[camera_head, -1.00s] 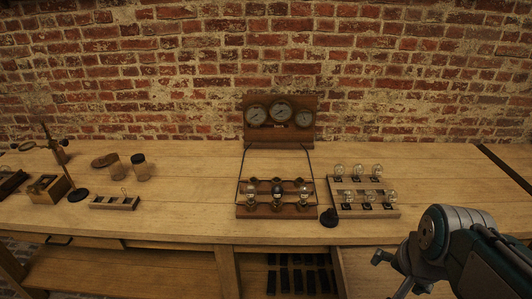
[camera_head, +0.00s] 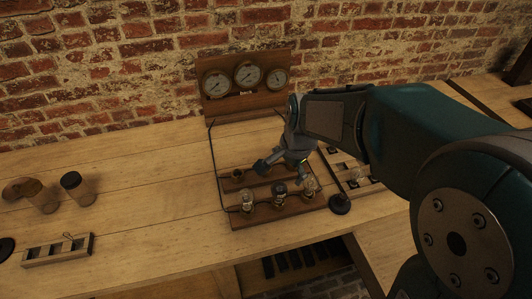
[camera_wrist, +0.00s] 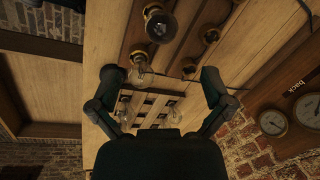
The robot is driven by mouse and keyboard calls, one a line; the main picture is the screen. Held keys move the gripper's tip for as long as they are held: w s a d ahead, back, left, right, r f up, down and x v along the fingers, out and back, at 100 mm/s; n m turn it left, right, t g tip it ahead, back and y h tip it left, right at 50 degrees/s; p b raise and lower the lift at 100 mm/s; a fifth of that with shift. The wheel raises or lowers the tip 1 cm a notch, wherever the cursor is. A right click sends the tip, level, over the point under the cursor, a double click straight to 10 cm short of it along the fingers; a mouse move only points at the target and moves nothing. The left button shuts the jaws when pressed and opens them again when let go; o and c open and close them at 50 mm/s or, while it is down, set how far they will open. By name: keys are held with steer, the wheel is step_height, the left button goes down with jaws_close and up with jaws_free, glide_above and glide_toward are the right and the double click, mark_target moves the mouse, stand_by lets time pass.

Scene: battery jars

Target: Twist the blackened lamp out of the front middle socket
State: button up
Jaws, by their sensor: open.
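The blackened lamp (camera_head: 280,191) stands in the front middle socket of a wooden lamp board (camera_head: 236,219). A clear lamp (camera_head: 247,200) stands to its left and another clear lamp (camera_head: 309,187) to its right. In the wrist view the dark bulb (camera_wrist: 160,26) shows near the top, beyond the fingers, with a clear lamp (camera_wrist: 141,74) nearer. My gripper (camera_head: 283,166) is over the rear part of the board, fingers spread, empty. The spread fingers also show in the wrist view (camera_wrist: 161,78). My gripper hides part of the board's rear row.
A rack (camera_head: 372,186) with lamps stands right of the board, partly hidden by my arm. A small black knob-like object (camera_head: 340,204) sits between them. A gauge panel (camera_head: 246,101) stands behind, with wires to the board.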

mark_target(282, 186)
steer(key=shift+w+a+f, duration=0.1)
steer(key=shift+w+a, duration=0.1)
steer(key=shift+w, duration=0.05)
steer(key=f, duration=0.4)
steer(key=shift+w+d, duration=0.2)
steer(key=shift+d, duration=0.15)
steer(key=f, duration=0.2)
steer(key=a+f, duration=0.1)
steer(key=f, duration=0.1)
steer(key=w+a+f, duration=0.1)
steer(key=f, duration=0.1)
steer(key=shift+d+f, duration=0.25)
steer(key=shift+d, duration=0.05)
steer(key=shift+a, duration=0.2)
steer(key=c, duration=1.3)
steer(key=n, duration=0.4)
steer(key=shift+s+d+f+g+y, duration=0.1)
steer(key=shift+s+d+g+y, duration=0.1)
steer(key=shift+g+y, duration=0.15)
steer(key=shift+c, duration=0.2)
steer(key=shift+n+y, duration=0.25)
steer(key=shift+n, duration=0.95)
